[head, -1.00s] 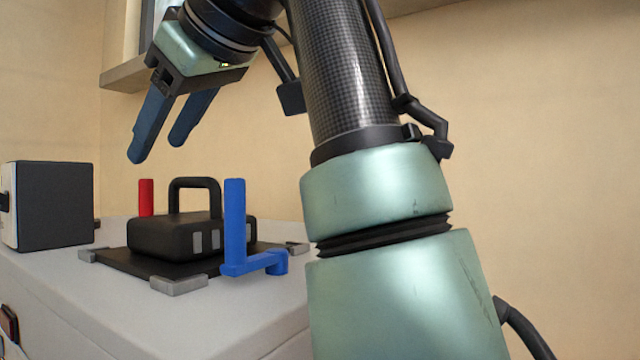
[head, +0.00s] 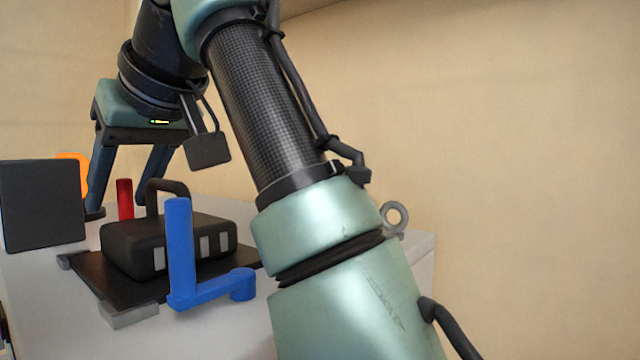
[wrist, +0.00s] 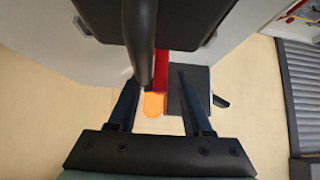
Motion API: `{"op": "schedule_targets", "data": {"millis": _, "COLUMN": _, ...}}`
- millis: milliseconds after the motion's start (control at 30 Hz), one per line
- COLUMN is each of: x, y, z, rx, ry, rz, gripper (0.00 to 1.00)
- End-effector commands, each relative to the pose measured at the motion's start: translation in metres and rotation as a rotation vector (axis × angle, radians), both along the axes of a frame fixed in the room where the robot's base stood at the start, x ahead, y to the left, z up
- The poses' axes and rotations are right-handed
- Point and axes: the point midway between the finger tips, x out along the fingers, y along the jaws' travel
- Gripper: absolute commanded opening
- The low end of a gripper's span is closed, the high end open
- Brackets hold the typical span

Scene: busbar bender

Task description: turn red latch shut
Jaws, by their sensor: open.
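The red latch (head: 124,199) stands as an upright red post behind the black handled block (head: 120,250); its lower part is hidden by the block. In the wrist view the red latch (wrist: 161,70) lies between the finger lines, partly covered by the block's dark handle (wrist: 139,40). My gripper (head: 119,207) is open and points down, one finger on each side of the red post in the head view. The wrist view shows my gripper (wrist: 158,79) empty, with gaps beside the red. I cannot tell whether a finger touches it.
A blue crank-shaped latch (head: 181,250) stands in front of the block. The block sits on a black plate (head: 95,280) with grey corner pieces. A dark box (head: 42,205) is close on the left, with an orange part (head: 76,160) behind it. A metal ring (head: 395,216) stands at right.

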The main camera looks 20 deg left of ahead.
Motion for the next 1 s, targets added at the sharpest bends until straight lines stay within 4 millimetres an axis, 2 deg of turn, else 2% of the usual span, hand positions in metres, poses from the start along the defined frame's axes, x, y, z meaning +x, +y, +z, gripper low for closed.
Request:
{"op": "schedule_targets", "data": {"millis": 200, "x": 0.006, "y": 0.015, "z": -0.015, "rx": -0.001, "ry": -0.001, "rz": 0.000, "gripper": 0.50}}
{"op": "schedule_targets", "data": {"millis": 533, "x": 0.007, "y": 0.017, "z": -0.019, "rx": 0.000, "ry": -0.002, "rz": -0.001, "gripper": 0.50}}
{"op": "schedule_targets", "data": {"millis": 567, "x": 0.007, "y": 0.017, "z": -0.019, "rx": 0.000, "ry": -0.002, "rz": -0.001, "gripper": 0.46}}
{"op": "schedule_targets", "data": {"millis": 800, "x": 0.007, "y": 0.017, "z": -0.018, "rx": 0.000, "ry": -0.002, "rz": -0.001, "gripper": 0.03}}
{"op": "schedule_targets", "data": {"millis": 833, "x": 0.007, "y": 0.017, "z": -0.018, "rx": 0.000, "ry": -0.002, "rz": -0.001, "gripper": 0.00}}
{"op": "schedule_targets", "data": {"millis": 1000, "x": 0.007, "y": 0.017, "z": -0.018, "rx": 0.000, "ry": -0.002, "rz": -0.001, "gripper": 0.00}}
